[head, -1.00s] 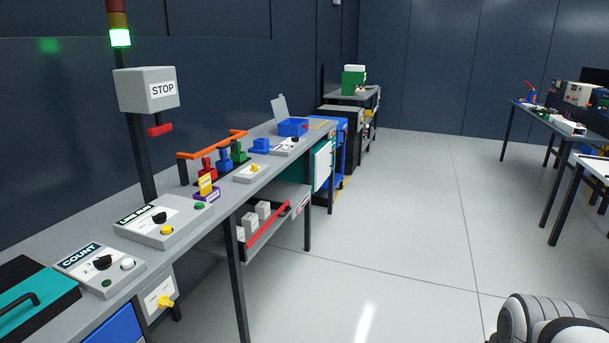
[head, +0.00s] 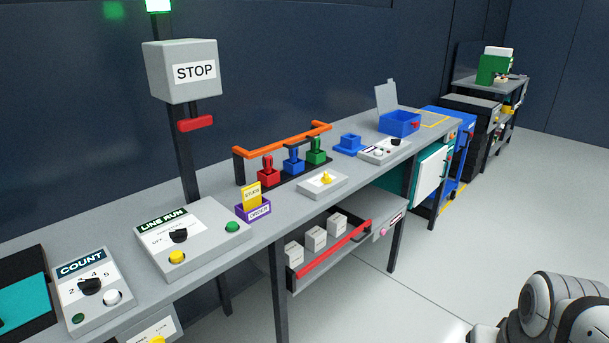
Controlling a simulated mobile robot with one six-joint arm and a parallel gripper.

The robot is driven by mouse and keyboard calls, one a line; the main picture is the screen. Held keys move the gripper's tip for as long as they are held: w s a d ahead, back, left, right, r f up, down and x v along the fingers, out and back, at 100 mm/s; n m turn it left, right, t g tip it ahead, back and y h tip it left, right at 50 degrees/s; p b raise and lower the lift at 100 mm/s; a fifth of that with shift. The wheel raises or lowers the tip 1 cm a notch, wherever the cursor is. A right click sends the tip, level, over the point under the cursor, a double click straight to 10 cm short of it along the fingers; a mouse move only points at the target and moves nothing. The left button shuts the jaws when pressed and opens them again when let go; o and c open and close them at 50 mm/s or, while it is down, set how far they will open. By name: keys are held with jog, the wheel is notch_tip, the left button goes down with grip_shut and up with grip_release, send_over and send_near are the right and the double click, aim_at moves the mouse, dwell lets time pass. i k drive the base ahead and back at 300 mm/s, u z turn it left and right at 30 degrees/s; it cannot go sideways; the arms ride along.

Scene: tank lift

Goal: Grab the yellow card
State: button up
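The yellow card (head: 251,195) stands upright in a small purple holder (head: 254,212) on the grey bench (head: 218,190). It is right of the LINE RUN control box and left of the red stamp-like piece. Its lower part is hidden in the holder. My gripper is not in view; only a white and grey rounded part of my arm shows at the lower right, well away from the card.
The LINE RUN box (head: 207,226) and COUNT box (head: 88,277) stand left of the card. Behind it are an orange rail (head: 283,139) and red, blue and green stamp-like pieces. A STOP box (head: 183,72) stands on a post. The floor (head: 420,285) right of the bench is clear.

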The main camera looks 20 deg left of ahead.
aim_at(251, 195)
jog(key=u, duration=0.8)
jog(key=i, duration=1.15)
jog(key=u, duration=0.95)
jog(key=i, duration=0.55)
jog(key=u, duration=0.25)
jog(key=k, duration=0.8)
jog(key=u, duration=0.2)
jog(key=i, duration=0.8)
jog(key=z, duration=0.05)
